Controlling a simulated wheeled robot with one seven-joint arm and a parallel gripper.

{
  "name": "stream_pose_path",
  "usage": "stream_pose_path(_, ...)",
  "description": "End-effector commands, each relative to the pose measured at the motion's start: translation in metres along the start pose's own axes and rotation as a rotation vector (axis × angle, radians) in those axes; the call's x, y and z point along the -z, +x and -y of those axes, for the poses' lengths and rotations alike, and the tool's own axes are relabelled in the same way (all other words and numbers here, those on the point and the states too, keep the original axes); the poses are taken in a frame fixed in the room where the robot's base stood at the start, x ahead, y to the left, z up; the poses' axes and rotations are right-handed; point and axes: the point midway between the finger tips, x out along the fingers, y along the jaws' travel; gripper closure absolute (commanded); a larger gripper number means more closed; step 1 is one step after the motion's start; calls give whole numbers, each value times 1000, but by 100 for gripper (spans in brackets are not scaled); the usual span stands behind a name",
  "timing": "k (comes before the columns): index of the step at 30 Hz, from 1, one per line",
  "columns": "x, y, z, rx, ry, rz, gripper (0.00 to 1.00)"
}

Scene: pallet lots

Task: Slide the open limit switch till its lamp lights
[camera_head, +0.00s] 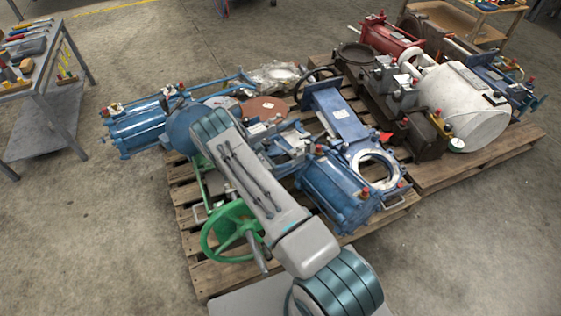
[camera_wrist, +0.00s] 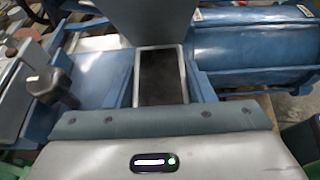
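Blue valve actuators and fittings lie on the near wooden pallet (camera_head: 205,278). I cannot single out the open limit switch with certainty, and no lit switch lamp is clear. In the wrist view a grey-green box with a black knob (camera_wrist: 55,85) stands at left, beside blue metal.
A blue cylinder (camera_head: 335,188) and a green handwheel (camera_head: 232,231) flank my arm. A second pallet (camera_head: 480,160) at right holds a large white cylinder (camera_head: 462,103) and red actuator (camera_head: 385,38). A tool table (camera_head: 45,65) stands at left. Concrete floor is clear at lower right.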

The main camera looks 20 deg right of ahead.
Motion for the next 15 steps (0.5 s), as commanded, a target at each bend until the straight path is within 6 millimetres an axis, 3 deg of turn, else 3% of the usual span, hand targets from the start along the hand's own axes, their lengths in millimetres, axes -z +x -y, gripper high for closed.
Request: stream_pose_path(15, -1, 0, -9, -1, 1, 1, 92)
